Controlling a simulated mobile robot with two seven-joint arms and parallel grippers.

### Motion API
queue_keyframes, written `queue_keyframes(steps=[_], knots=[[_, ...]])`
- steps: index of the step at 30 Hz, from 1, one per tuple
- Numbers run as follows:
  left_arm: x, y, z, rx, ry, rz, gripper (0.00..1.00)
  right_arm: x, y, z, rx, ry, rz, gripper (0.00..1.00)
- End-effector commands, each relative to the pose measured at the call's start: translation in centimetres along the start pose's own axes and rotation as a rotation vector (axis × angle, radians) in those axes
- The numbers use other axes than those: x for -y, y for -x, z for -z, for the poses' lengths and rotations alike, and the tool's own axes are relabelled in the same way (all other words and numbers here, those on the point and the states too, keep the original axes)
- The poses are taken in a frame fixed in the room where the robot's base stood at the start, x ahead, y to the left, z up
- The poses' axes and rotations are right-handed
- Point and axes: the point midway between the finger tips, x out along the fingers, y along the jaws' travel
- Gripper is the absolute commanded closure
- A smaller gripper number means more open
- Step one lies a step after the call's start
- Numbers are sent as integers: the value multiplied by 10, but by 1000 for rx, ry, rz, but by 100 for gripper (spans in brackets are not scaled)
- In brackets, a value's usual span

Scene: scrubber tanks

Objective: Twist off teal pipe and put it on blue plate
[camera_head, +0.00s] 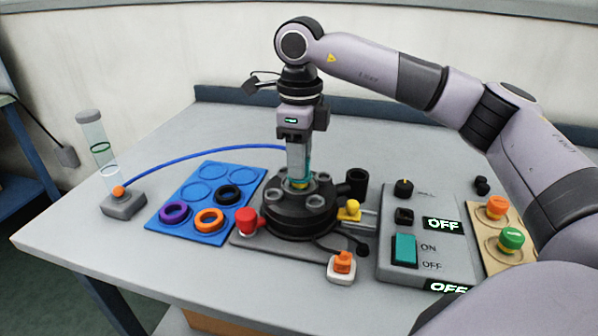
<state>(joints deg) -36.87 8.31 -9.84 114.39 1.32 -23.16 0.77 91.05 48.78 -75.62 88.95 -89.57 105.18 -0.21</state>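The teal pipe (308,166) stands upright at the centre of the round black base (290,219); only a narrow teal strip shows, with a yellow part at its foot. My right gripper (299,168) points straight down at the pipe, with a grey finger in front of it. The far finger is hidden, so I cannot tell whether the gripper is closed on the pipe. The blue plate (186,197) lies left of the base. It has several round places and carries a purple ring, an orange ring and a black ring. My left gripper is out of view.
A red knob (246,221) and a yellow knob (350,210) flank the base. A switch panel (425,265) reading OFF stands to the right, beside a board with orange and green knobs. A blue hose (190,156) arcs behind the plate. The table's back left is clear.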

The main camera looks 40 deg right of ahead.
Motion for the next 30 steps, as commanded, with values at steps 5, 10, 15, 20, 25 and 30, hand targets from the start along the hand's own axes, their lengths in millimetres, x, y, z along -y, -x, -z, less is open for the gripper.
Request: queue_keyframes(steps=[5, 10, 15, 20, 25, 30], knots=[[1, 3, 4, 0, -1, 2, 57, 0, 1, 0, 0, 83, 0, 100], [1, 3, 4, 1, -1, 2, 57, 0, 0, 0, 0, 137, 0, 100], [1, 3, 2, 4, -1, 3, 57, 0, 0, 0, 0, 136, 0, 100], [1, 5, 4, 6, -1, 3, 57, 0, 1, 0, 0, 198, -1, 100], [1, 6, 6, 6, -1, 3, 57, 0, 0, 0, 0, 269, 0, 100], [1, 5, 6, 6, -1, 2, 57, 0, 0, 0, 0, 270, 1, 100]])
